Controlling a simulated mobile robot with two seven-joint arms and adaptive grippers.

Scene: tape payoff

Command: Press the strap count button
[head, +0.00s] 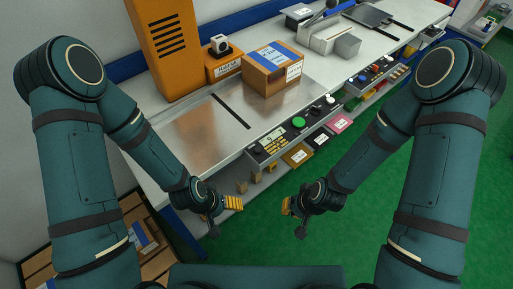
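A control panel (290,128) runs along the front edge of the bench, with a big green button (298,122), a small yellow keypad or display area (272,142), and dark and white knobs. I cannot read which control is the strap count button. My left gripper (233,203) is in front of and below the panel, its yellow fingertips pointing right. My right gripper (287,206) faces it from the right, also below the panel. Both are apart from the panel, and I see nothing held. The finger gaps are too small to judge.
A cardboard box (270,76) with blue tape and labels sits on the metal bench top (190,130). An orange machine column (160,50) stands at the back left. Another row of controls (372,72) lies farther right. Small bins hang under the bench. Green floor is clear in front.

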